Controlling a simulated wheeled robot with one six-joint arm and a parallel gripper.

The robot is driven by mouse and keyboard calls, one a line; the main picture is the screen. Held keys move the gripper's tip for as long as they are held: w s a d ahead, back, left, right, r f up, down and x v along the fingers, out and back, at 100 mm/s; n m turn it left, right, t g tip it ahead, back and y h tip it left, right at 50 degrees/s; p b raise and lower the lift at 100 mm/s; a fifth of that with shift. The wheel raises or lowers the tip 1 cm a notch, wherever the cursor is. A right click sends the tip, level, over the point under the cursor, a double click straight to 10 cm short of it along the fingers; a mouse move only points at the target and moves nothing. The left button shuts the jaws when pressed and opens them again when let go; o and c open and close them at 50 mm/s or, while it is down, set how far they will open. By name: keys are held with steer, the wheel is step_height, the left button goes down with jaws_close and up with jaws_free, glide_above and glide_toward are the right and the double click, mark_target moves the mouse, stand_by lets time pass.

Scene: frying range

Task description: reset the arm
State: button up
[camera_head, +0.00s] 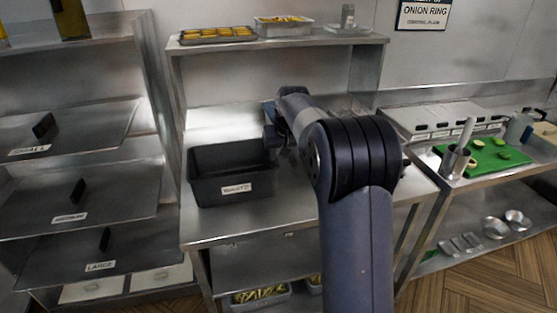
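My arm rises from the bottom of the view and reaches out over the middle steel table (215,233). My gripper (270,130) is at the far end of the arm, beside the right rim of a black bin (205,190). It is small and dark, partly hidden by my arm links, and its fingers cannot be made out. I cannot tell whether it touches the bin or holds anything.
A shelf (350,40) above the table carries trays of food (217,34). A steel rack (120,190) with labelled shelves stands left. At right, a counter holds a green cutting board (490,158) and a metal cup (454,163). Wooden floor shows at lower right.

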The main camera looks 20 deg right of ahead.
mark_target(275, 172)
stand_by(0.3)
steer(key=p+x, duration=0.1)
steer(key=x, duration=0.9)
steer(key=shift+w+f+p, duration=0.1)
steer(key=shift+f+p, duration=0.2)
steer(key=shift+f, duration=0.1)
